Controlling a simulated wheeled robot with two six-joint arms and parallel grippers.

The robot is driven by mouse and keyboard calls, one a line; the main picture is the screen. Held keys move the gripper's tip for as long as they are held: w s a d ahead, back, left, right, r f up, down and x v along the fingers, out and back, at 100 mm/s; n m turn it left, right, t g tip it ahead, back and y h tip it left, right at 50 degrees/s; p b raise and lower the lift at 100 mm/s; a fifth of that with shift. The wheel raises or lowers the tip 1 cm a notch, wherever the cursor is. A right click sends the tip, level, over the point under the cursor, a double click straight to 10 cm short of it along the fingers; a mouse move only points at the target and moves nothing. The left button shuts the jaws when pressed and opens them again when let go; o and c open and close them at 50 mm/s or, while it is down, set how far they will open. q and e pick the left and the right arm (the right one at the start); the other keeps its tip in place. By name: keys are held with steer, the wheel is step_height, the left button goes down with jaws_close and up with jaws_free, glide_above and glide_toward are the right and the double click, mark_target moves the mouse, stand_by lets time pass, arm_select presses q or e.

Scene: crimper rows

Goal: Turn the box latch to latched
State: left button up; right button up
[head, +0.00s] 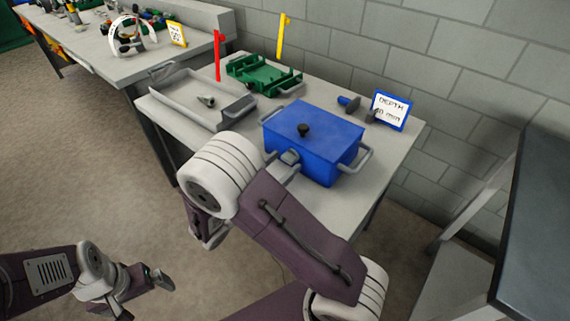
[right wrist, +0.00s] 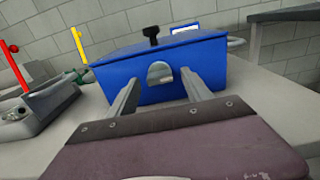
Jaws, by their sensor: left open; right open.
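A blue box (head: 310,142) with a black lid knob (head: 303,130) stands on the grey table. Its latch (head: 290,157) is a small grey piece on the front face. In the head view my right arm hides most of this gripper. My left gripper (head: 145,295) is open and empty, low over the floor at left.
A grey tray (head: 186,106) with a small part and a green holder (head: 264,76) stand left of the box. Red (head: 217,55) and yellow (head: 281,38) uprights rise behind.

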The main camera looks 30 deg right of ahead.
steer(key=shift+x, duration=0.8)
jaws_close()
steer(key=shift+r+p, duration=0.15)
steer(key=shift+p, duration=0.35)
steer(key=n+p, duration=0.8)
steer(key=p, duration=0.3)
steer(key=shift+r+n+p, duration=0.15)
steer(key=shift+n+p, duration=0.15)
steer(key=n+p, duration=0.3)
steer(key=n, duration=0.2)
steer(key=n+p, duration=0.1)
steer(key=n, duration=0.1)
steer(key=n+p, duration=0.1)
steer(key=n, duration=0.1)
steer(key=shift+f, duration=0.25)
steer(key=shift+n, duration=0.3)
